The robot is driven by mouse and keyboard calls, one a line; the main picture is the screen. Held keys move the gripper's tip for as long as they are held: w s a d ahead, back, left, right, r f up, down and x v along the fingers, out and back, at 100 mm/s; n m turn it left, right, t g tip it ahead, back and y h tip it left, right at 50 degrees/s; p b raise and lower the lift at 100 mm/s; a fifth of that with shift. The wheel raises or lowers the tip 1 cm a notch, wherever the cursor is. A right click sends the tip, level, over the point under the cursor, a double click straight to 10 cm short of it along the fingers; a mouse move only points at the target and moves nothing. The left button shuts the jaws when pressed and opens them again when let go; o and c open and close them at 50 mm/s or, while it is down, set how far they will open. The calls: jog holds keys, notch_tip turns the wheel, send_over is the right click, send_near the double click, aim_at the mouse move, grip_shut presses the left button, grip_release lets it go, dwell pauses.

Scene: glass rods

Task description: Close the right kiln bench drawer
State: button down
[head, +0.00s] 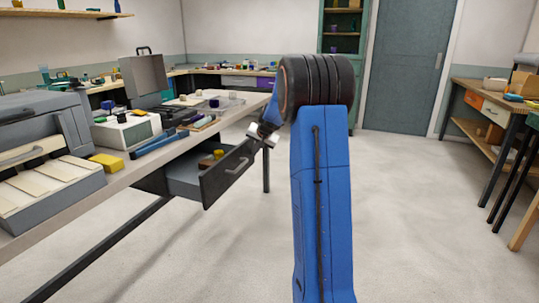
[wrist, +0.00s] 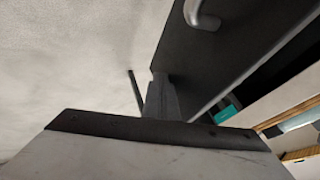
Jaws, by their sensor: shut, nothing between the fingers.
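The right kiln bench drawer (head: 226,176) hangs open under the bench, its dark front standing out from the bench edge. Its grey handle (head: 237,166) is on the front and also shows at the top of the wrist view (wrist: 203,18). The drawer holds a yellow item and other small things. My gripper (head: 263,136) is at the upper right end of the drawer front. In the wrist view the shut fingers (wrist: 160,98) are empty beside the dark front panel (wrist: 225,45). I cannot tell whether they touch it.
The kiln bench (head: 125,178) carries a grey kiln (head: 45,135), a white box (head: 127,130), a yellow block (head: 106,163) and blue-handled tools. Its dark legs stand below. The floor (head: 220,250) in front of the drawer is clear. Another bench (head: 480,100) is at right.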

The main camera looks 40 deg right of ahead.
aim_at(223, 145)
jog(key=w+a, duration=0.2)
jog(key=w, duration=0.2)
jog(key=w+a, duration=0.3)
jog(key=w, duration=0.2)
jog(key=w+a, duration=0.3)
jog(key=w, duration=0.2)
jog(key=shift+w+a+r, duration=0.1)
jog(key=shift+w+a, duration=0.15)
jog(key=shift+w, duration=0.2)
jog(key=shift+r, duration=0.1)
